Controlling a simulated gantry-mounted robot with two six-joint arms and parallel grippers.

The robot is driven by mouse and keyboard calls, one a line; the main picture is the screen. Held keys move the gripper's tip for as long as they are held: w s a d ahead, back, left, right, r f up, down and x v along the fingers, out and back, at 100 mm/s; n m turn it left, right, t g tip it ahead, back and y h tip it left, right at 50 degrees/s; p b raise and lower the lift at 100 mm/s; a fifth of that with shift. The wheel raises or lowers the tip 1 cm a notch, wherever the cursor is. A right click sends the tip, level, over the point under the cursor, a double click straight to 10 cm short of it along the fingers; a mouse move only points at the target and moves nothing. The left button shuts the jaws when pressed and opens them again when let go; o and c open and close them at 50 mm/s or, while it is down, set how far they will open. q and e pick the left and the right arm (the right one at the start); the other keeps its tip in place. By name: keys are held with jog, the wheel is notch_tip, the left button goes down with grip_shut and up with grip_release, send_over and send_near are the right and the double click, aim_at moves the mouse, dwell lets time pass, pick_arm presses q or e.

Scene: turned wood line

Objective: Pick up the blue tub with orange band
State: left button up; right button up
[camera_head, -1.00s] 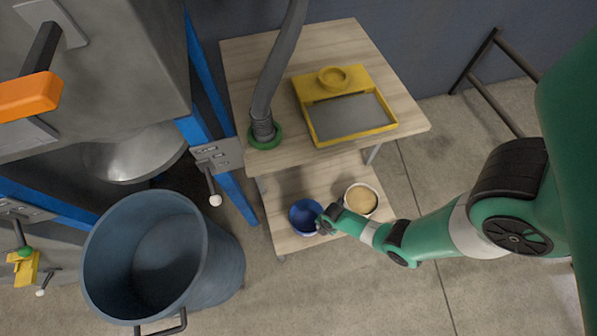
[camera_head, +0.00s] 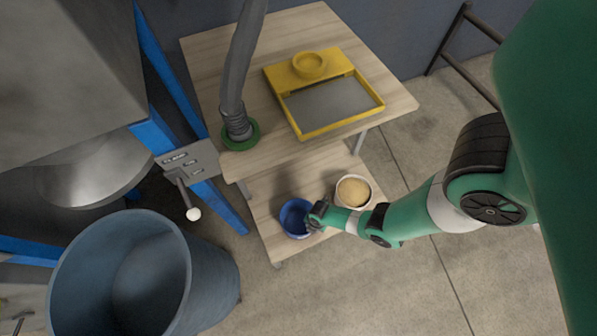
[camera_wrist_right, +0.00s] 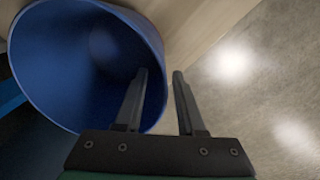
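The blue tub (camera_head: 291,220) stands on the lower shelf of the wooden table, its open mouth facing up. Its orange band does not show in either view. My right gripper (camera_head: 313,222) is at the tub's right side in the head view. In the right wrist view the tub (camera_wrist_right: 70,60) fills the upper left. The right gripper's fingers (camera_wrist_right: 159,75) are apart there. The left finger overlaps the tub's mouth and the right finger is just outside the rim, with a gap between them. My left gripper is not in view.
A pale tub with tan contents (camera_head: 353,191) stands close by on the lower shelf (camera_head: 270,232). Above are the tabletop with a yellow tray (camera_head: 335,128) and a grey hose (camera_head: 238,70). A large blue-grey bin (camera_head: 215,275) stands at lower left. Floor is clear at lower right.

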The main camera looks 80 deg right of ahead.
notch_tip(320, 180, down, 4)
jog(key=shift+f+b, duration=0.1)
jog(key=shift+b, duration=1.15)
jog(key=shift+r, duration=0.2)
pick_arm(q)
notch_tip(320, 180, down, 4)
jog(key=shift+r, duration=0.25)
pick_arm(e)
grip_shut()
